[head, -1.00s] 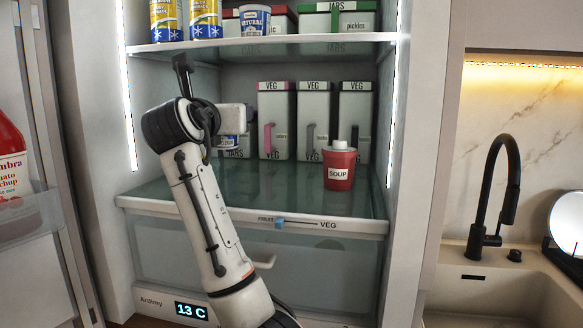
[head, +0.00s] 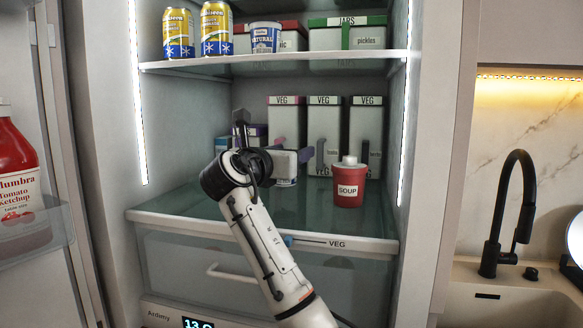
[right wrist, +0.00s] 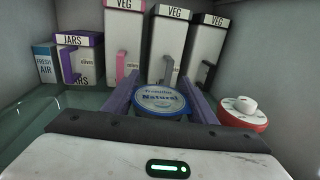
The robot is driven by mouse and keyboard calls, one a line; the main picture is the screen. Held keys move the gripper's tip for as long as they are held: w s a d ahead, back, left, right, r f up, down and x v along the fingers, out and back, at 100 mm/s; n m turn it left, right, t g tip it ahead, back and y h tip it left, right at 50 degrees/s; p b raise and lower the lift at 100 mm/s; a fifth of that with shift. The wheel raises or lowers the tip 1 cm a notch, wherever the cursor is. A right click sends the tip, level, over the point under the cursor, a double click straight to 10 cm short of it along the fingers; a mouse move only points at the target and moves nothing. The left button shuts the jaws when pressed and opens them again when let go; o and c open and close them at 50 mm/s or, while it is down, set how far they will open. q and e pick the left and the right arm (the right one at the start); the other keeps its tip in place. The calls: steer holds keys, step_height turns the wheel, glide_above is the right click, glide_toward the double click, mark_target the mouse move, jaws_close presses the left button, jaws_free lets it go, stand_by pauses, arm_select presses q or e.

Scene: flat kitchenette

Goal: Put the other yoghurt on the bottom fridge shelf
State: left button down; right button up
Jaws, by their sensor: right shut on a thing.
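My right gripper (head: 291,160) is inside the fridge, above the bottom shelf (head: 190,203), left of the soup. It is shut on a yoghurt (head: 287,182), mostly hidden behind the gripper in the head view. In the right wrist view the yoghurt's blue and white "Natural" lid (right wrist: 160,101) sits between the two purple fingers of the gripper (right wrist: 160,97). It looks upright; I cannot tell whether its base touches the shelf. Another yoghurt (head: 265,38) stands on the upper shelf (head: 275,66), right of two cans. My left gripper is not in view.
A red soup pot (head: 348,188) stands close to the right of the held yoghurt. Several VEG boxes (head: 325,135) line the back, with a purple-lidded JARS box (right wrist: 80,58) to their left. The left front of the bottom shelf is clear.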

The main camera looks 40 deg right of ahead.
steer(key=shift+f, duration=1.6)
steer(key=o, duration=1.1)
steer(key=shift+f, duration=0.15)
steer(key=shift+o, duration=0.2)
steer(key=b+v, duration=0.2)
steer(key=v, duration=0.9)
steer(key=shift+s+a, duration=0.35)
steer(key=shift+a, duration=0.1)
